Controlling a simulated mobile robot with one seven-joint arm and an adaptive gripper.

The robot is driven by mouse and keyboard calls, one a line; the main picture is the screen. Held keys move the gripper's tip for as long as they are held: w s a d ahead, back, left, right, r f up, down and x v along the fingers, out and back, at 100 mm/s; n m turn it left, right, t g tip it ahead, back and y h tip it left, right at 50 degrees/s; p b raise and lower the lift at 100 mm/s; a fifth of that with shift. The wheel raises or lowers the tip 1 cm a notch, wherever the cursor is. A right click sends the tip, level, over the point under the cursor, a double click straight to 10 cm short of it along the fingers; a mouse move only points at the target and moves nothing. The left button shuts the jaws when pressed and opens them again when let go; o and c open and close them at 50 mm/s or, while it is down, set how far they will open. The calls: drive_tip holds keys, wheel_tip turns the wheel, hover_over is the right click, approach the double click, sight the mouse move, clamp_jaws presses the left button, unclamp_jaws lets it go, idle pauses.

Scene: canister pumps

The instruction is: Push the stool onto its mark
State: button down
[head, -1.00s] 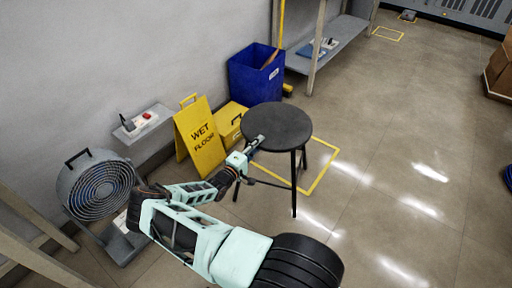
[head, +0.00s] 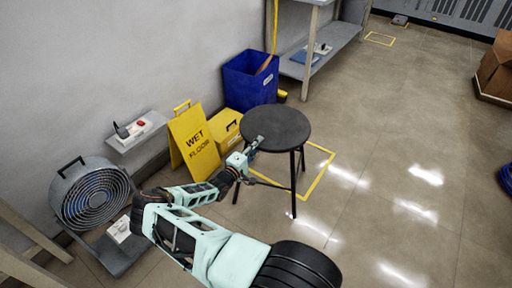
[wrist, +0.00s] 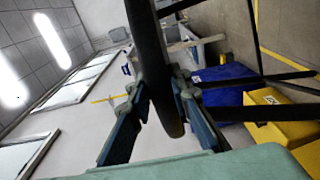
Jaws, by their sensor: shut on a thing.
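The stool (head: 277,128) has a round dark seat and thin black legs, and stands upright in the head view. The yellow outlined square (head: 324,180) on the floor lies under and to the right of it; the stool appears partly over the square, towards its left side. My gripper (head: 255,143) is at the left front edge of the seat. In the wrist view its two fingers (wrist: 160,108) are on either side of the dark seat rim (wrist: 150,60), shut on it. Where the far legs touch the floor is partly hidden.
A yellow wet floor sign (head: 194,142), a yellow box (head: 228,130) and a blue bin (head: 250,78) stand along the wall left of the stool. A grey fan (head: 92,195) is at the left.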

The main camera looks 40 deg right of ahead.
drive_tip(key=shift+b+x, duration=0.5)
drive_tip(key=shift+x, duration=1.2)
drive_tip(key=shift+d, duration=0.1)
drive_tip(key=b, duration=0.2)
approach(280, 120)
drive_tip(key=shift+w+d+f, duration=0.3)
drive_tip(key=shift+w+f, duration=0.15)
drive_tip(key=shift+f, duration=0.2)
drive_tip(key=shift+b+x, duration=1)
drive_tip(key=shift+x, duration=1.35)
drive_tip(key=shift+d, duration=0.1)
drive_tip(key=shift+w+d, duration=0.1)
drive_tip(key=shift+x, duration=2.45)
